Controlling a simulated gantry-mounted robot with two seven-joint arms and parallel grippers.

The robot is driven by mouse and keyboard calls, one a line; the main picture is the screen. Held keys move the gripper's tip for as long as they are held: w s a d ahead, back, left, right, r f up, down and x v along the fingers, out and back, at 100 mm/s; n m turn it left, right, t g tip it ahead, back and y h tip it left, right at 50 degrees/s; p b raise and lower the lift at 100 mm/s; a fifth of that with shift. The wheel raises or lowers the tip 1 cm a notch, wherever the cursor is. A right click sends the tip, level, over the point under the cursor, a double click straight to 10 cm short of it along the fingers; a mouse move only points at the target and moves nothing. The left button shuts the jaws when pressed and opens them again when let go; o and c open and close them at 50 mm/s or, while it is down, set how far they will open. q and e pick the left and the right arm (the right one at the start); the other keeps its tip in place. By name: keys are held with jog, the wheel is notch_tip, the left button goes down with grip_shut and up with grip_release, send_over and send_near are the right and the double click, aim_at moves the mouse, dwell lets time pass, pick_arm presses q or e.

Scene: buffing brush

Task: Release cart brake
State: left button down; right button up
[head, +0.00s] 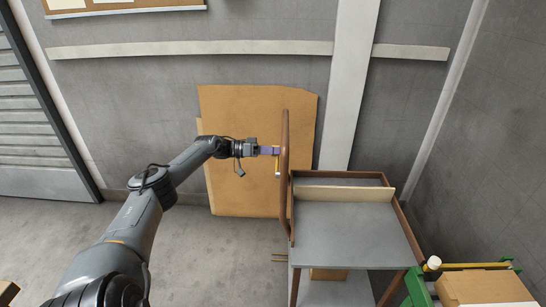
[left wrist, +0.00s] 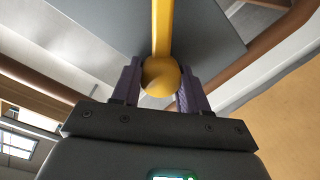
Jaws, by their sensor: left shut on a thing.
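The cart (head: 352,232) has a grey top and a brown frame, with an upright brown handle (head: 285,125) at its left end. A yellow brake lever (head: 278,167) shows as a small strip beside this handle. In the left wrist view the lever's shaft (left wrist: 161,30) leads to a round yellow knob (left wrist: 162,78). My left gripper (head: 274,151) reaches the handle end from the left. Its purple fingers (left wrist: 160,70) are shut on the knob, one on each side. My right gripper is not in view.
A cardboard sheet (head: 245,110) leans on the grey wall behind my left gripper. A green-framed stand with a cardboard box (head: 485,287) is close to the cart's right side. The floor (head: 215,260) left of the cart is mostly clear.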

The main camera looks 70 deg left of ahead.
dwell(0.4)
pick_arm(q)
jog(key=c, duration=0.6)
grip_release()
jog(key=shift+p+v, duration=1.5)
jog(key=shift+v, duration=3.95)
jog(key=shift+a, duration=0.1)
